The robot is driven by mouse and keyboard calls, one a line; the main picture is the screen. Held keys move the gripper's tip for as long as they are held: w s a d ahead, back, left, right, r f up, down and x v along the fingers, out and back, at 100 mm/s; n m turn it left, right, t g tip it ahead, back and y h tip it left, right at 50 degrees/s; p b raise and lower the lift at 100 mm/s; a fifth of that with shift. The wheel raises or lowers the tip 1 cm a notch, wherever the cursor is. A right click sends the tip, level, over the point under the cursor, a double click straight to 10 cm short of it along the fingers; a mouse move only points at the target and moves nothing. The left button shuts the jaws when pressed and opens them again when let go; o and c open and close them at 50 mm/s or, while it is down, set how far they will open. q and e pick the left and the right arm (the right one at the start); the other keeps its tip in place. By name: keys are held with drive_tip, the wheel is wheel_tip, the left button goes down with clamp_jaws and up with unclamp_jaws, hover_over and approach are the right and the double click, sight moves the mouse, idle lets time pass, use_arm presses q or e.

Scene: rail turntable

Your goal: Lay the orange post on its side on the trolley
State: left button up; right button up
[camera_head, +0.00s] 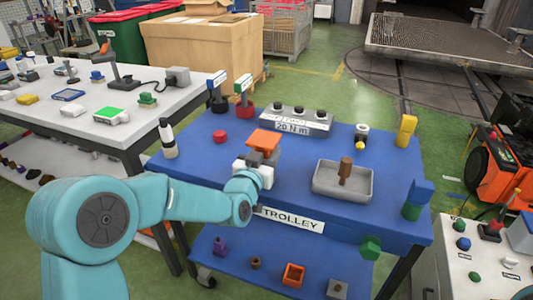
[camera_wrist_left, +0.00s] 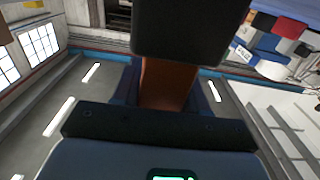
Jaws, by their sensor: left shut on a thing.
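The orange post (camera_head: 264,140) is over the middle of the blue trolley (camera_head: 208,168) in the head view. My left gripper (camera_head: 263,157) is shut on it, with its dark fingers just below the visible orange part. In the left wrist view the post (camera_wrist_left: 166,85) shows as an orange-brown piece between the dark fingers (camera_wrist_left: 165,78). The fingers hide much of it, so its full tilt is unclear. I cannot tell whether it touches the trolley top. My right gripper is not in view.
A grey tray (camera_head: 328,190) with a brown peg stands right of the gripper. A grey "20 N m" block (camera_head: 296,121) is behind. A white-and-black bottle (camera_head: 168,140) and a red knob (camera_head: 220,136) stand left. Blue surface is bare front left.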

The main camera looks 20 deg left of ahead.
use_arm(q)
drive_tip(key=shift+s+r, duration=0.1)
drive_tip(key=shift+r, duration=0.15)
drive_tip(key=shift+f, duration=0.2)
drive_tip(key=o, duration=1)
drive_tip(key=shift+f, duration=0.1)
drive_tip(key=shift+o, duration=0.8)
